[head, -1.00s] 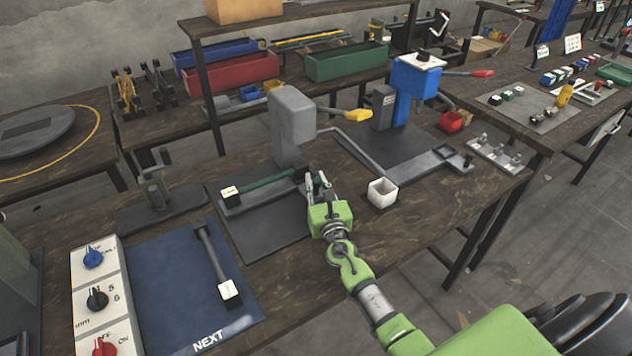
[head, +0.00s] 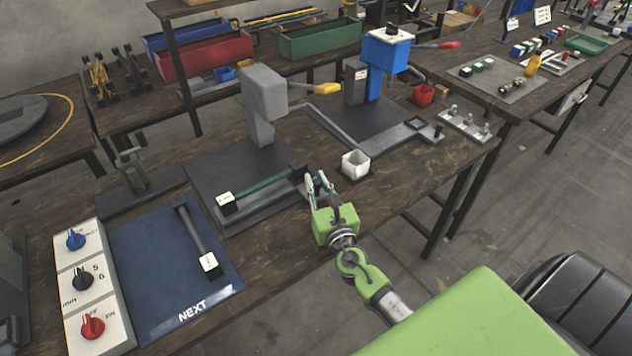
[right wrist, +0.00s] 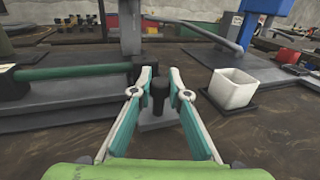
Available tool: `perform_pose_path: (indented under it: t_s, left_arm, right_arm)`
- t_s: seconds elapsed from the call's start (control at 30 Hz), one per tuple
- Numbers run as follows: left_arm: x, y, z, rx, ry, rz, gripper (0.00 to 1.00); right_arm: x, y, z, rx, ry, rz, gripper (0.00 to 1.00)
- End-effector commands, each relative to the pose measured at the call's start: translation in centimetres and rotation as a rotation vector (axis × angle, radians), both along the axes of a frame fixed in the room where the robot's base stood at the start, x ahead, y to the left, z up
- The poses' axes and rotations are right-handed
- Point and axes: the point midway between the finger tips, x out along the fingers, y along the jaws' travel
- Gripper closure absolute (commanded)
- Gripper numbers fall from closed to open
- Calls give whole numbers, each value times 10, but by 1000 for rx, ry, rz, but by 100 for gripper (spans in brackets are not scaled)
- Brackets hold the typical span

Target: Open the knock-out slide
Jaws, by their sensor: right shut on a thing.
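The grey press (head: 264,95) stands on a dark base plate on the bench, with a yellow-ended lever. A green rod (head: 263,184) lies along a grey rail (head: 245,213) in front of it, with a white block (head: 226,201) at its left end. My right gripper (head: 318,182) is just beyond the rail's right end. In the right wrist view its fingers are around a black upright knob (right wrist: 158,92) on a small grey plate (right wrist: 156,119), which seems to be the knock-out slide. The gripper largely hides the slide in the head view. My left gripper is out of view.
A white square cup (head: 356,165) stands close to the right of my right gripper. The blue press (head: 385,52) and a red bin (head: 422,95) are farther back. A blue mat (head: 150,270) and a knob panel (head: 78,275) lie on the left.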

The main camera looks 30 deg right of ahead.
Motion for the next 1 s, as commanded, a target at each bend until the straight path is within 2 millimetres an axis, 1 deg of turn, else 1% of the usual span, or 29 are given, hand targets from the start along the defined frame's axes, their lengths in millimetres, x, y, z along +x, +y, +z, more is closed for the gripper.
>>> perform_pose_path:
  t_s: [0.03, 0.07, 0.1, 0.13, 0.2, 0.27, 0.37, 0.47, 0.57, 0.67, 1.0]
  left_arm:
    - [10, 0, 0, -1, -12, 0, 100]
    - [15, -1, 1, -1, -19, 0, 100]
    - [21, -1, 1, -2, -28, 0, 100]
    - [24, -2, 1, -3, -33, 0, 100]
    - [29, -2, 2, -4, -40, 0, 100]
    - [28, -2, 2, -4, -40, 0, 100]
    - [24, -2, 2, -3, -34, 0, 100]
    - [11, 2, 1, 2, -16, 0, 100]
    - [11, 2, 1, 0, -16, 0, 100]
    - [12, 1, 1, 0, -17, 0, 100]
    - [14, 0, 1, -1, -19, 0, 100]
  right_arm:
    - [0, 0, -1, 1, 3, 1, 100]
    - [0, 0, -2, 1, 3, 1, 82]
    - [0, 0, -2, 0, 3, 1, 71]
    - [0, 0, -2, 0, 3, 1, 66]
    - [0, 0, -2, 0, 3, 1, 66]
    - [0, 0, -2, 0, 3, 1, 66]
    - [0, 0, -2, 0, 3, 1, 66]
    - [-1, 1, -2, 0, 3, 1, 66]
    - [-6, 2, -2, -1, 4, 1, 66]
    - [-19, 5, -3, -1, 5, 1, 66]
    - [-85, 20, -3, -2, 7, 2, 66]
